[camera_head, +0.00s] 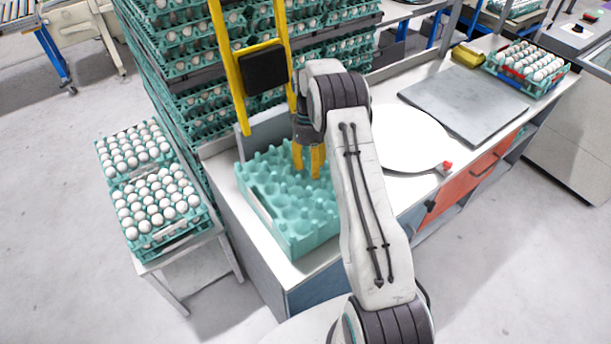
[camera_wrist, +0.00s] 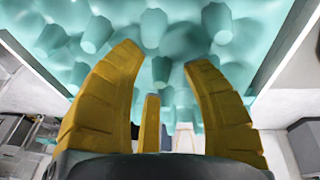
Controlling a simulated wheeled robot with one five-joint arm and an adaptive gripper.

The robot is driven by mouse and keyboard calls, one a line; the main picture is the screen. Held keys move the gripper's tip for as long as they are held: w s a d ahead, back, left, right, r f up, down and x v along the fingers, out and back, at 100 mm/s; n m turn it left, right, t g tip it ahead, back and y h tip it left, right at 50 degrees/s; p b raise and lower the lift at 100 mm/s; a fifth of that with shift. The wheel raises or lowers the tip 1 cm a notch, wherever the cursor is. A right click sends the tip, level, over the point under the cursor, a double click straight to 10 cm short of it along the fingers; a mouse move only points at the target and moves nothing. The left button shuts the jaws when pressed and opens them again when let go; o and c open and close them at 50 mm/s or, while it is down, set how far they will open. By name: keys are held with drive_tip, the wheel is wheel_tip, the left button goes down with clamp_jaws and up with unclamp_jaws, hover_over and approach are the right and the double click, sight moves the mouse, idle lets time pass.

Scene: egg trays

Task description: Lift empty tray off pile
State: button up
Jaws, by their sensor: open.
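A pile of empty teal trays (camera_head: 268,204) stands on the near left end of the white counter. Its top is bare, with pegs and hollows and no eggs. My gripper (camera_head: 308,172) points down over the far part of the pile, its yellow fingers apart. In the wrist view my gripper's fingers (camera_wrist: 160,90) spread in front of the teal tray (camera_wrist: 165,28), with nothing between them. I cannot tell whether the fingertips touch the tray. My arm hides the pile's right side in the head view.
Egg-filled trays (camera_head: 158,203) stand on a low table at left. Tall racks of eggs (camera_head: 190,100) stand behind, near a yellow frame (camera_head: 222,60). A white round plate (camera_head: 410,138), a grey plate (camera_head: 465,105) and another egg tray (camera_head: 527,68) lie right.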

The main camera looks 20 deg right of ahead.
drive_tip(key=shift+s+f, duration=0.1)
drive_tip(key=shift+f, duration=0.2)
drive_tip(key=shift+o, duration=0.3)
clamp_jaws()
idle(0.3)
